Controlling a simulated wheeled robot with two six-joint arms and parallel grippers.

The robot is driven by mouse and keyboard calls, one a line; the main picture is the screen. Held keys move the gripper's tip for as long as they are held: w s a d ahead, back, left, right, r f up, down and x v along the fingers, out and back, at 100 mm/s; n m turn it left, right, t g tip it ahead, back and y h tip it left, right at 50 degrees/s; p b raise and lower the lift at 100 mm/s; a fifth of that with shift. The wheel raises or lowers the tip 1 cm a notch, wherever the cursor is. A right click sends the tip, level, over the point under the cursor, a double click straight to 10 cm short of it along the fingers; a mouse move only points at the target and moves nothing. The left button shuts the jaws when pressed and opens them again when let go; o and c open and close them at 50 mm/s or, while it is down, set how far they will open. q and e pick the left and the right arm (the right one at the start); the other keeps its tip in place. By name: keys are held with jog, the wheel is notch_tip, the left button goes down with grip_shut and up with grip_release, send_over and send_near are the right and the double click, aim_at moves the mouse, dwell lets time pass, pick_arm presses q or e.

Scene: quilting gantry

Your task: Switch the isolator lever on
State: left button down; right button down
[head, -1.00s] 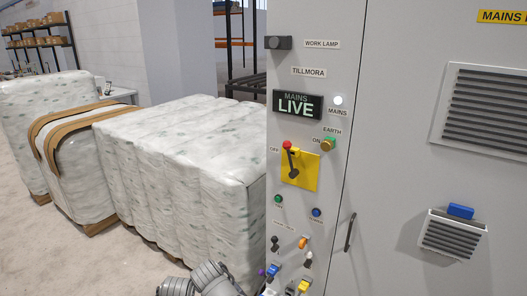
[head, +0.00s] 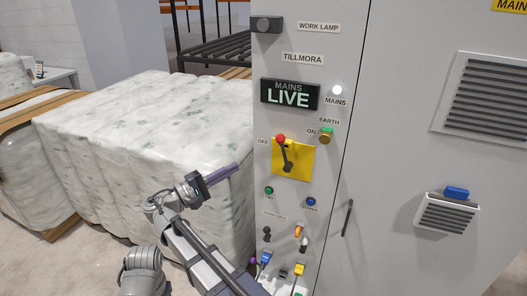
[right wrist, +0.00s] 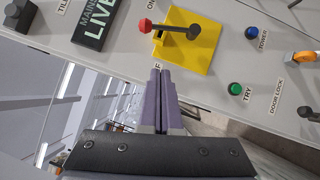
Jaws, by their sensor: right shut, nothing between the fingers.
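The isolator lever (head: 287,157) is a dark handle with a red knob on a yellow plate (head: 304,163) on the grey cabinet front. Its knob points up and slightly left, beside the OFF label (head: 263,141); the ON label (head: 311,131) is up to the right. My right gripper (head: 236,168) is shut and empty, left of the plate and apart from the lever. In the right wrist view the shut fingertips (right wrist: 160,72) lie below the lever's red knob (right wrist: 145,25) and the yellow plate (right wrist: 188,50). My left gripper is not in view.
A lit MAINS LIVE sign (head: 290,95) and a white lamp (head: 337,90) sit above the lever. Buttons and small switches (head: 299,231) are below. Wrapped bales (head: 140,130) stand left of the cabinet.

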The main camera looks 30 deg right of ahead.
jog(key=p, duration=0.2)
send_near(283, 149)
jog(key=w+d, duration=0.3)
jog(key=w, duration=0.2)
jog(key=shift+s+d+r, duration=0.1)
jog(key=shift+s+d, duration=0.55)
jog(key=shift+d, duration=0.15)
jog(key=shift+s+d+r, duration=0.1)
jog(key=shift+s+d, duration=0.5)
jog(key=shift+d, duration=0.25)
jog(key=p, duration=0.1)
jog(key=s+r+p, duration=0.1)
jog(key=shift+d+r+m+y+p, duration=0.15)
jog(key=shift+d+m+y+p, duration=0.15)
jog(key=shift+m+p, duration=0.1)
jog(key=shift+s+d, duration=0.25)
jog(key=shift+w, duration=0.1)
